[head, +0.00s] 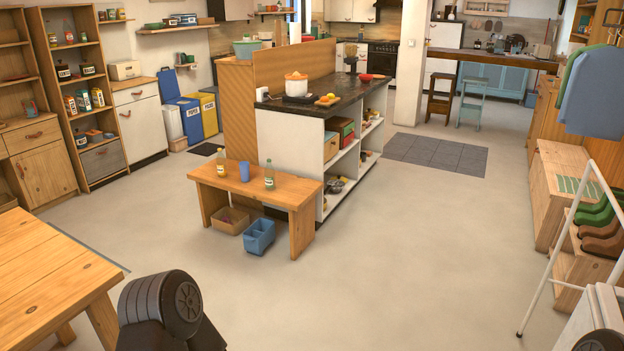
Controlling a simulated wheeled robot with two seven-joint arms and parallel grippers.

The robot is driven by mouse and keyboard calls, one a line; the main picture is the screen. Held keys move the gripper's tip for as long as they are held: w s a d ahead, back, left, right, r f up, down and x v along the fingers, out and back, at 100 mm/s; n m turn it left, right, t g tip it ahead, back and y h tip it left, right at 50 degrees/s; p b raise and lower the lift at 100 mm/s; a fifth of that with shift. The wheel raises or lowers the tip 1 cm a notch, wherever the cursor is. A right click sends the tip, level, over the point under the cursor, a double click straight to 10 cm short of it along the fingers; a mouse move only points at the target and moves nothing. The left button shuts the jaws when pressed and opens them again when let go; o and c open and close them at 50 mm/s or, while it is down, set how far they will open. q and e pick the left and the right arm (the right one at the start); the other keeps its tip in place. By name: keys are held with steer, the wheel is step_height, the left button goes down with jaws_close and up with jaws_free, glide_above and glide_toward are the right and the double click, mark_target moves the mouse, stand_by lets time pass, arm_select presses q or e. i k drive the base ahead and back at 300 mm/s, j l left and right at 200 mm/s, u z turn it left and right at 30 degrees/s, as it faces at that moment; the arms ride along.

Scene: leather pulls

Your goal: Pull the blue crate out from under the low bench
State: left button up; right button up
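The blue crate (259,238) stands on the floor at the low wooden bench (255,188), near the bench's right leg. Most of the crate shows below and in front of the bench's front edge, and its rear part is under the top. It looks open at the top, with a divider inside. Neither of my grippers is in view.
A brown box (231,220) stands left of the crate under the bench. Two bottles (221,170) (269,175) and a blue cup (244,171) stand on the bench top. A wooden table (45,270) is at the lower left. The floor (370,270) in front is clear.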

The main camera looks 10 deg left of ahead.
mark_target(260, 233)
steer(key=i+j+u, duration=0.3)
steer(key=i, duration=0.3)
steer(key=i+j+u, duration=0.3)
steer(key=i, duration=0.35)
steer(key=i+u, duration=0.25)
steer(key=i, duration=0.4)
steer(key=i+j+z, duration=0.2)
steer(key=i+z, duration=0.25)
steer(key=i, duration=0.35)
steer(key=i+j+z, duration=0.5)
steer(key=i, duration=0.25)
steer(key=i+j+z, duration=0.45)
steer(key=i+j, duration=0.2)
steer(key=j, duration=0.1)
